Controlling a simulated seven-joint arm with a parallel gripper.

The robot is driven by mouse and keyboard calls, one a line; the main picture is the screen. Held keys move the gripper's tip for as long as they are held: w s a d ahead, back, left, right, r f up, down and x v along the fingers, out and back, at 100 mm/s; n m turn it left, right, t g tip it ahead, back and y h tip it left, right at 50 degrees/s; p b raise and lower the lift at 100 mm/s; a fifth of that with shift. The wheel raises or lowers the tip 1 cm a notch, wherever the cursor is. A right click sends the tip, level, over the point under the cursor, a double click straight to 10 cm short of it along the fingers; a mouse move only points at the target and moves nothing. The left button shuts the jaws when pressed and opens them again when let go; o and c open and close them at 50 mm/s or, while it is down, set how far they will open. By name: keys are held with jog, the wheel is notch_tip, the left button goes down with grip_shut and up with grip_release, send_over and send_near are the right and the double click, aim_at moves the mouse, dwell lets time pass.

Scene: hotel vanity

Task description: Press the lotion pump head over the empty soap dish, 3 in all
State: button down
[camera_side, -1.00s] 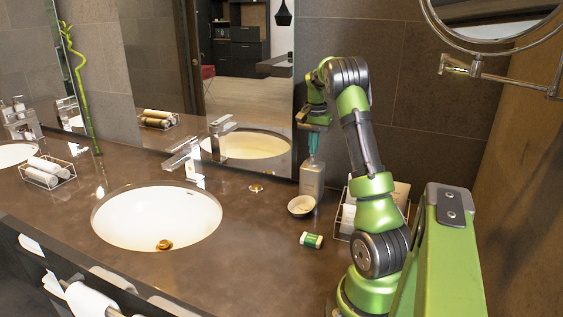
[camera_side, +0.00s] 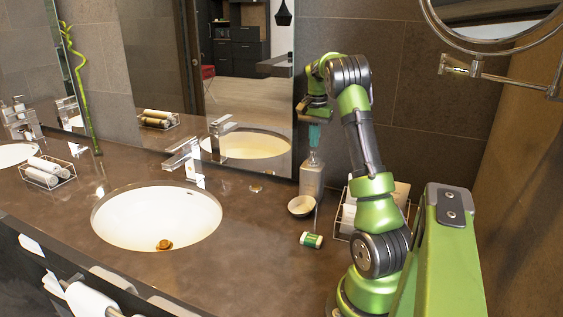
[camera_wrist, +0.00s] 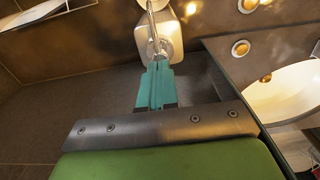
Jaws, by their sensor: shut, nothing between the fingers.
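The lotion bottle (camera_side: 311,180) stands upright on the counter near the mirror, its pump neck showing above it. The small pale soap dish (camera_side: 301,206) sits in front of the bottle and looks empty. My gripper (camera_side: 314,136) is shut, with teal fingers pointing down just above the pump head. In the wrist view the shut fingers (camera_wrist: 157,68) reach toward the top of the bottle (camera_wrist: 168,38). The fingertips hide part of the pump head, and I cannot tell whether they touch it.
A green-and-white small item (camera_side: 311,240) lies in front of the dish. A wire rack (camera_side: 347,222) stands to the right, close to my arm. The sink (camera_side: 150,215) and faucet (camera_side: 185,155) are left; counter between is mostly clear.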

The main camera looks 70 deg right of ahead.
jog(key=shift+f, duration=0.1)
jog(key=shift+f, duration=1.4)
jog(key=shift+r, duration=1.5)
notch_tip(320, 180, up, 6)
